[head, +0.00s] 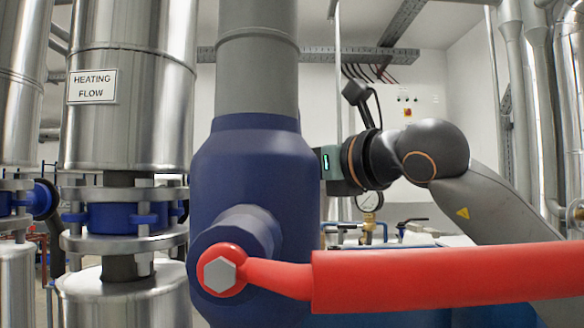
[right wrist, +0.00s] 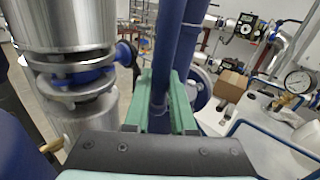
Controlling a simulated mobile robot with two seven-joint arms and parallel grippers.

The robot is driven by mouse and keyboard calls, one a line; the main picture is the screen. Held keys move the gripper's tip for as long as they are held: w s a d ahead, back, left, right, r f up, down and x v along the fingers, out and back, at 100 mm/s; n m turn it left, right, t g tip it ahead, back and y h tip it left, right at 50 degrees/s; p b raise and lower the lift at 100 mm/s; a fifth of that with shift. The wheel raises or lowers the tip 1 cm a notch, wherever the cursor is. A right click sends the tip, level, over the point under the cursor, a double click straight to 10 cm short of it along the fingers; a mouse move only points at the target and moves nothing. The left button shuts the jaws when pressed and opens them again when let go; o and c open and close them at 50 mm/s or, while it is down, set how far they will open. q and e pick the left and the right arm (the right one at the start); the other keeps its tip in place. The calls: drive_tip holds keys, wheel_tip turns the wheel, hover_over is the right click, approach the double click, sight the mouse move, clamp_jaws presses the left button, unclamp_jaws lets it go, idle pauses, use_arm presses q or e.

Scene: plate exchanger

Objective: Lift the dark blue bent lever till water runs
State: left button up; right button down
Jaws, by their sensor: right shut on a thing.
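In the right wrist view a dark blue bar (right wrist: 168,60), which I take to be the bent lever, runs from the top edge down between the green fingers of my right gripper (right wrist: 160,92). The gripper is shut on it. A second blue bar or pipe (right wrist: 191,42) runs close beside it on the right. In the head view my right gripper (head: 328,165) shows only its rear part; its fingers and the lever are hidden behind a large dark blue valve body (head: 255,175). I see no running water. My left gripper is not in view.
A thick red lever (head: 440,278) crosses the front from the valve to the right edge, below my right arm. Steel-clad pipes (head: 130,110) stand at left. A pressure gauge (right wrist: 298,80) and a brown box (right wrist: 230,84) are on the right in the wrist view.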

drive_tip(key=s+r+g+p, duration=0.1)
drive_tip(key=p, duration=0.1)
drive_tip(key=s+d+r+g+h+p, duration=0.1)
drive_tip(key=r+p, duration=0.1)
drive_tip(key=p, duration=0.1)
drive_tip(key=shift+s+d+r+m+h, duration=0.15)
drive_tip(key=shift+s+r+m+h, duration=0.1)
drive_tip(key=shift+r+m+h, duration=0.05)
drive_tip(key=c, duration=0.8)
unclamp_jaws()
drive_tip(key=shift+o, duration=0.2)
drive_tip(key=shift+f, duration=0.1)
drive_tip(key=b+v, duration=0.2)
drive_tip(key=v, duration=1)
drive_tip(key=shift+s+d+r+b, duration=0.15)
drive_tip(key=shift+r+b, duration=0.15)
drive_tip(key=shift+r, duration=0.05)
